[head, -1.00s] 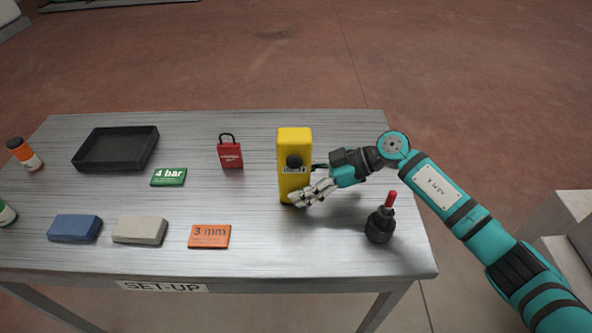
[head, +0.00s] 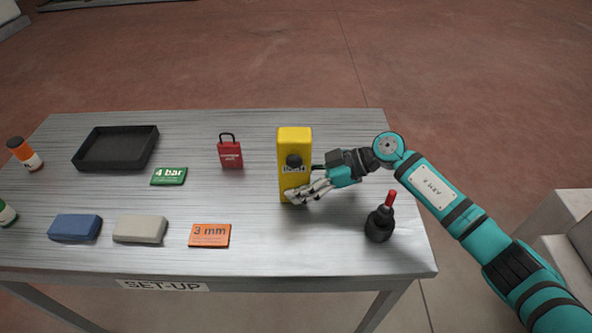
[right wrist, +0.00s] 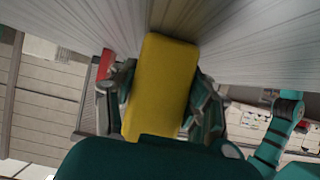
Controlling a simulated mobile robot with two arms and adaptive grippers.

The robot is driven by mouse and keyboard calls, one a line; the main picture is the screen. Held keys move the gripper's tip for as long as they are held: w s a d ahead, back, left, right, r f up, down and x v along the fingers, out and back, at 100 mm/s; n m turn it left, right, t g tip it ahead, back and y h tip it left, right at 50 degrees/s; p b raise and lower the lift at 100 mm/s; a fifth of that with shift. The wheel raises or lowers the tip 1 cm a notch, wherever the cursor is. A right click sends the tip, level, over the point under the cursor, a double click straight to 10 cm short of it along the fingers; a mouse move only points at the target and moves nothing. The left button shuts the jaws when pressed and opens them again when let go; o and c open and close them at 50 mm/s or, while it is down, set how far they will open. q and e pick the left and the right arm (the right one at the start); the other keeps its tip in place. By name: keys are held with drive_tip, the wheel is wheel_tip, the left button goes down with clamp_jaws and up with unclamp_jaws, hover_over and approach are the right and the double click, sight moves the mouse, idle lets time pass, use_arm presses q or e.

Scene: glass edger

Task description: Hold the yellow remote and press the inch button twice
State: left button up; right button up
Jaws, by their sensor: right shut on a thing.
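The yellow remote (head: 294,143) stands upright on the table's right half in the head view, with a dark round button (head: 293,161) and a small label on its front. My right gripper (head: 308,190) is shut on the remote's lower part, its fingers around the sides. In the right wrist view the remote (right wrist: 162,85) fills the middle, between the fingers of my right gripper (right wrist: 163,105). The label is too small to read and the fingers hide part of the lower front. My left gripper is not in view.
A black bottle with a red tip (head: 380,222) stands right of the remote, near my right forearm. A red padlock (head: 230,155), green card (head: 169,176), orange card (head: 209,235), grey block (head: 140,229), blue block (head: 75,228) and black tray (head: 116,149) lie left on the metal table (head: 260,260).

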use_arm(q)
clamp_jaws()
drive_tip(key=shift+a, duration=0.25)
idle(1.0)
